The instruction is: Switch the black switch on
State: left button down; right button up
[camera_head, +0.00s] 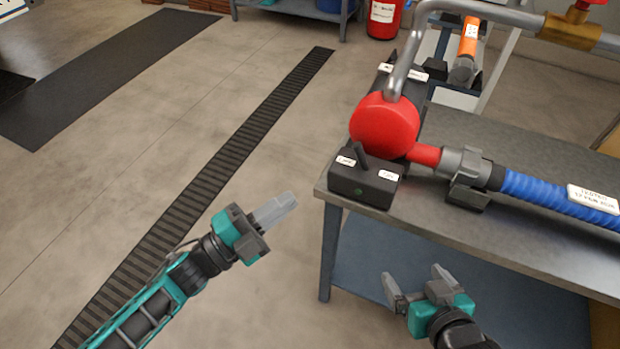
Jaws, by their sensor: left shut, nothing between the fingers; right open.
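The black switch (360,155) is a small lever that tilts up and to the left from a black box (364,187). The box sits at the near left corner of the table, with white labels on both sides of the lever; their text is too small to read surely. My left gripper (281,206) is shut and empty, over the floor to the left of the box and apart from it. My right gripper (413,280) is open and empty, in front of the table edge and lower right of the box in the picture.
A red round pump body (384,125) stands right behind the box, with a metal pipe (410,50) above it. A blue hose (545,192) runs right from a grey coupling (463,167). The table (520,240) has bare top in front of the hose. Floor at left is open.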

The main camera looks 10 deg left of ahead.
aim_at(340, 173)
pick_arm(q)
jog(key=x, duration=1.1)
jog(key=shift+w+d+r, duration=0.1)
jog(key=shift+w+r, duration=0.05)
jog(key=shift+x, duration=0.85)
